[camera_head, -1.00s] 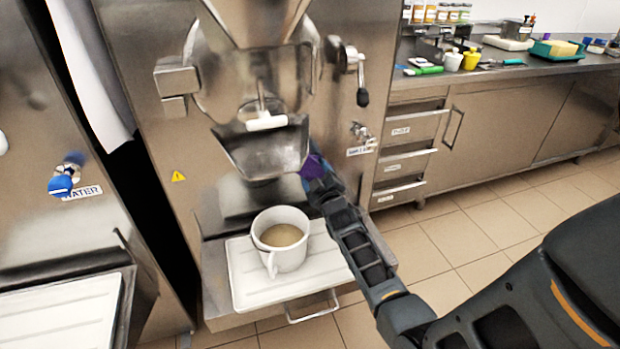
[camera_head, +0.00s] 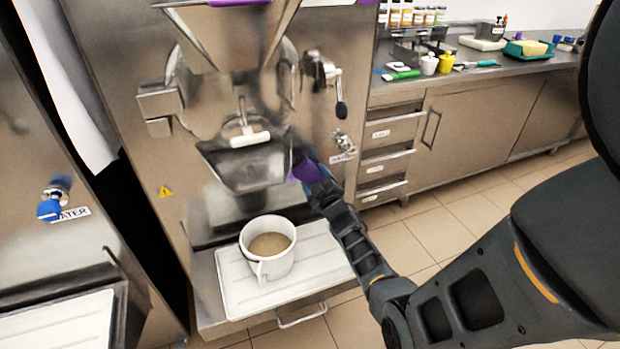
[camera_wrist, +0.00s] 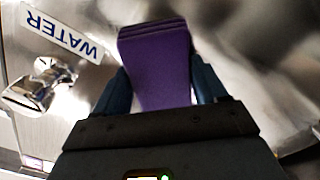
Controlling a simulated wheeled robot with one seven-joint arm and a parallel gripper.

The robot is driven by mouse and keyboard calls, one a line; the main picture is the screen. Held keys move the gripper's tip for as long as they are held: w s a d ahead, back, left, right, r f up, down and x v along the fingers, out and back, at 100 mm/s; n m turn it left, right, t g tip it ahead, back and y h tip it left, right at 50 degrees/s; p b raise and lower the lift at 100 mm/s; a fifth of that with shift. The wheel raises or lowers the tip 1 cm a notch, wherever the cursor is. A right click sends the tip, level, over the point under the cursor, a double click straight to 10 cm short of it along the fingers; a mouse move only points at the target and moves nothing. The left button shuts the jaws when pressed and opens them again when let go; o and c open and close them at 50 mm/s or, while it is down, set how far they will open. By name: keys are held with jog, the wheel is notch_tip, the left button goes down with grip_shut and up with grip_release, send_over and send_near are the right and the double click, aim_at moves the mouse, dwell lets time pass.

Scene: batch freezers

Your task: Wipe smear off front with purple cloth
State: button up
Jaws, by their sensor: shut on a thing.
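My gripper (camera_head: 312,180) is shut on the purple cloth (camera_head: 307,170), just right of the freezer's metal spout. In the wrist view the folded purple cloth (camera_wrist: 158,65) stands out between the two fingers of my gripper (camera_wrist: 155,88), and its far end is close to the shiny steel. The freezer front (camera_head: 350,110) is brushed steel with a round door (camera_head: 262,95), a white-handled gate and a lever. I cannot make out a distinct smear; the area behind the cloth is hidden or blurred.
A white mug (camera_head: 267,258) with tan liquid stands on a white tray (camera_head: 235,290) below the spout. A small tap (camera_head: 342,143) sits right of the cloth; it also shows in the wrist view (camera_wrist: 40,85) beside a WATER label (camera_wrist: 62,38). A counter (camera_head: 500,80) stands right.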

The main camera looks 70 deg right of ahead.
jog(key=shift+s+d, duration=0.7)
jog(key=shift+s, duration=0.1)
